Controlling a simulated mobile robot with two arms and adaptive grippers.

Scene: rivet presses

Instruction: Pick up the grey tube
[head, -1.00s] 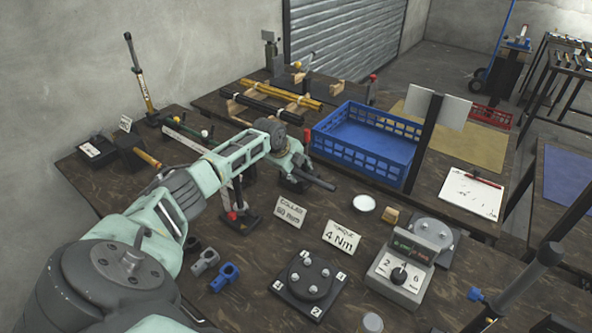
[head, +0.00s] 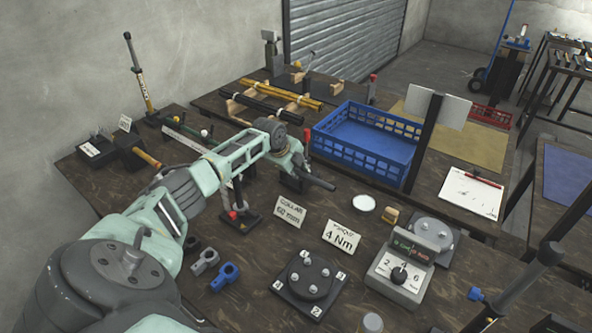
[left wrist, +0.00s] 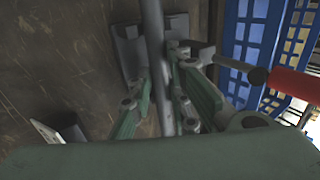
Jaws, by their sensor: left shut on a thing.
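The grey tube (head: 318,183) sticks out toward the right from my left gripper (head: 298,168) in the head view. In the left wrist view the tube (left wrist: 154,22) runs lengthwise between the two green fingers of the gripper (left wrist: 164,90). The fingers are shut on it. A grey rest (left wrist: 129,45) shows just behind the tube in the wrist view. Whether the tube touches this rest I cannot tell. My arm hides the rest of the tube in the head view.
A blue crate (head: 350,158) stands right of the gripper, also in the wrist view (left wrist: 240,40). A red-handled tool (left wrist: 295,84) is close to the right finger there. Sign cards (head: 291,212), a dark round fixture (head: 310,278) and a grey control box (head: 400,270) stand in front.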

